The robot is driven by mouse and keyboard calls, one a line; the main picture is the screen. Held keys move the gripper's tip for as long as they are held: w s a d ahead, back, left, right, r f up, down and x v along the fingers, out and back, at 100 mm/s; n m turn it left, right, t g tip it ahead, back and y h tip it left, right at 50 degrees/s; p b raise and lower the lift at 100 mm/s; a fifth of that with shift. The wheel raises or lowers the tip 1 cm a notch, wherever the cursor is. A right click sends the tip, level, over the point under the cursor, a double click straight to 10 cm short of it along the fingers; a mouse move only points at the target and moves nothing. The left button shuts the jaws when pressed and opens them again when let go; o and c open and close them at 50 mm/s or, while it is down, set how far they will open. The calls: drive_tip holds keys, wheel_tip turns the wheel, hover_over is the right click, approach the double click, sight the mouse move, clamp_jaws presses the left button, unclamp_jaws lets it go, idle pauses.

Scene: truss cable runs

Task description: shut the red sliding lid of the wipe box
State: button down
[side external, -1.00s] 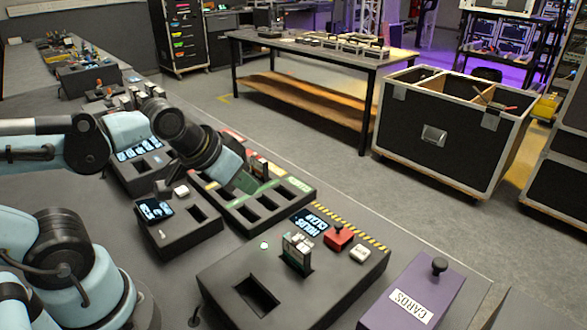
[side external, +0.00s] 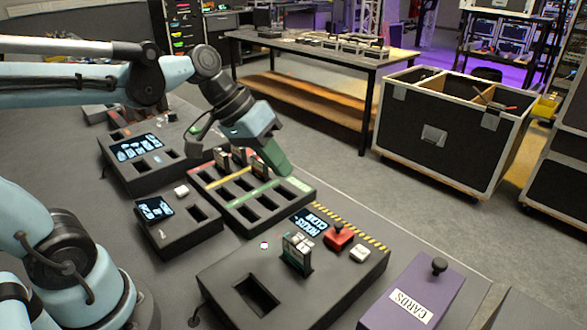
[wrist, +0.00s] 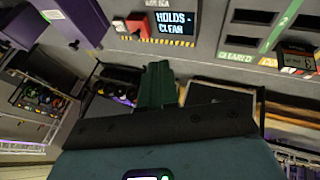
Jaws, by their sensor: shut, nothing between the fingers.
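A black box (side external: 222,277) stands at the front of the side view, with a screen reading HOLDS CLEAR (side external: 308,225). On its top is a small red piece with a black knob (side external: 338,238), the likeliest red lid; I cannot tell how far it is slid. It also shows, as a red piece, left of the screen in the wrist view (wrist: 136,27). My gripper (side external: 282,170), with green fingers, is shut and empty. It is apart from the red piece, back and left of it, over the far end of the green-striped slotted tray. The fingers also show in the wrist view (wrist: 158,75).
The slotted tray (side external: 240,218) holds upright cartridges near my gripper. A cartridge (side external: 297,254) stands in the black box beside the red piece. A white button (side external: 360,254) is to its right. A purple CARDS box (side external: 412,290) stands at the front right. Bench surface behind the striped edge is clear.

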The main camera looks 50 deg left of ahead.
sight(339, 225)
drive_tip(key=x, duration=0.8)
drive_tip(key=shift+w+d+f, duration=0.1)
drive_tip(key=shift+f, duration=0.25)
drive_tip(key=d, duration=0.2)
drive_tip(key=d+f, duration=0.1)
drive_tip(key=shift+w+f, duration=0.1)
drive_tip(key=shift+w, duration=0.2)
drive_tip(key=shift+w+d+f, duration=0.1)
drive_tip(key=shift+d+f, duration=0.05)
drive_tip(key=shift+d, duration=0.35)
drive_tip(key=shift+d, duration=0.1)
drive_tip(key=shift+d, duration=2.85)
drive_tip(key=a, duration=0.2)
drive_tip(key=a+r, duration=0.1)
drive_tip(key=a, duration=0.1)
drive_tip(key=shift+s, duration=0.3)
drive_tip(key=v, duration=1)
drive_tip(key=s+a+f+t+y, duration=0.2)
drive_tip(key=s+a+f+y, duration=0.2)
drive_tip(key=a, duration=0.5)
drive_tip(key=shift+a+f+m, duration=0.3)
drive_tip(key=shift+f+m, duration=0.1)
drive_tip(key=shift+f, duration=0.05)
